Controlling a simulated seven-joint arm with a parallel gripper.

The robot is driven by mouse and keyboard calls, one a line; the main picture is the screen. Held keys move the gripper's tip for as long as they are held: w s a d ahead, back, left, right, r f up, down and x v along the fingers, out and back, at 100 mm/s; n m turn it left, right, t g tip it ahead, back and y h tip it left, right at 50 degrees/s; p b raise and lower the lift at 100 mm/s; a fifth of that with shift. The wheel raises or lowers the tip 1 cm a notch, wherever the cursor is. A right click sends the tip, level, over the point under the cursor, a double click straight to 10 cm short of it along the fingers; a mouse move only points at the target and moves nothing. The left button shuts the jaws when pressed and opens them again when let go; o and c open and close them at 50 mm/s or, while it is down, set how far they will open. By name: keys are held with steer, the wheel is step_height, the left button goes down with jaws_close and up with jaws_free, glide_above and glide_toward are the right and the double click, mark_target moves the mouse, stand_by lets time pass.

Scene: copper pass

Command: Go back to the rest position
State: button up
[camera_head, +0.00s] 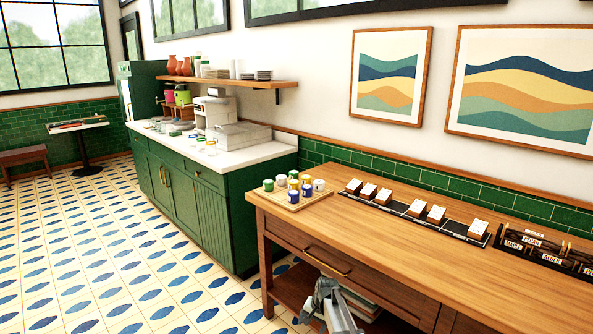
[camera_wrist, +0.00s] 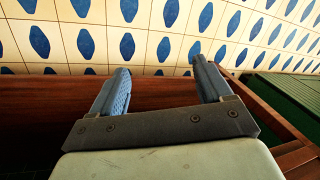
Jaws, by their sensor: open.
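My gripper (camera_wrist: 160,80) is open and empty in the wrist view. Its two blue-grey fingers stand apart, with patterned floor tiles (camera_wrist: 126,42) beyond them and dark reddish-brown wood of the table close behind and below. In the head view part of my arm (camera_head: 335,308) shows at the bottom, in front of the wooden table (camera_head: 520,285), below the level of its top. The fingertips cannot be made out clearly there.
On the table stand a wooden tray (camera_head: 265,190) with several coloured cups, a dark strip (camera_head: 392,206) with several white-topped blocks, and a labelled rack (camera_head: 548,250) at right. A green cabinet (camera_head: 225,215) with a white counter stands to the left. Open tiled floor (camera_head: 100,255) lies further left.

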steer(key=s+d+f+n+g, duration=0.1)
steer(key=s+d+f, duration=0.1)
steer(key=s+f, duration=0.45)
steer(key=s+d+f+g+h, duration=0.15)
steer(key=s+f, duration=0.25)
steer(key=s, duration=0.6)
steer(key=s+d+f+n+g, duration=0.1)
steer(key=s+d+f, duration=0.3)
steer(key=s, duration=0.5)
steer(key=s+d+f+n+g, duration=0.1)
steer(key=s+d+f+g, duration=0.1)
steer(key=s, duration=1.3)
steer(key=s+d+f+n+g, duration=0.1)
steer(key=s+f+g, duration=0.1)
steer(key=s, duration=1.3)
steer(key=shift+d+f+n+h, duration=0.3)
steer(key=shift+d+f+h, duration=0.15)
steer(key=shift+f, duration=0.15)
steer(key=shift+s+g, duration=0.1)
steer(key=shift+g, duration=0.15)
